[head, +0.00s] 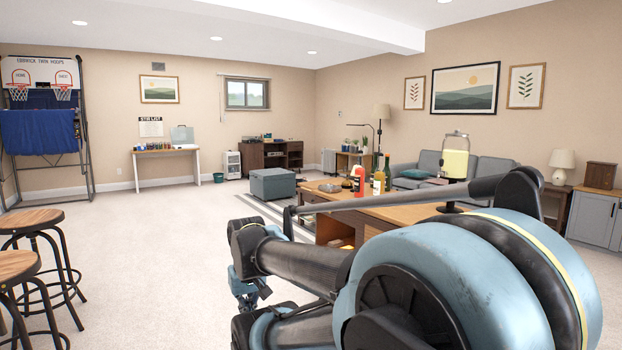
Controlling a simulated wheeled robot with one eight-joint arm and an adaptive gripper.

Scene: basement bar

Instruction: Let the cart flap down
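The wooden cart (395,214) stands in the middle right of the head view, with its top level. My arm covers much of its front and right side. I cannot make out which part of it is the flap. A drink dispenser (455,160) with yellow liquid, a red bottle (358,180) and other bottles (379,183) stand on or behind its top. My gripper (248,292) seems to be the blue and dark part hanging at the lower middle, left of the cart and apart from it. Its fingers are too small and hidden to read.
Two bar stools (33,217) stand at the left. A basketball hoop game (40,125) is against the left wall. A grey ottoman (272,184) sits on a striped rug behind the cart. A grey sofa (490,170) is at the back right. The carpet (150,240) between stools and cart is clear.

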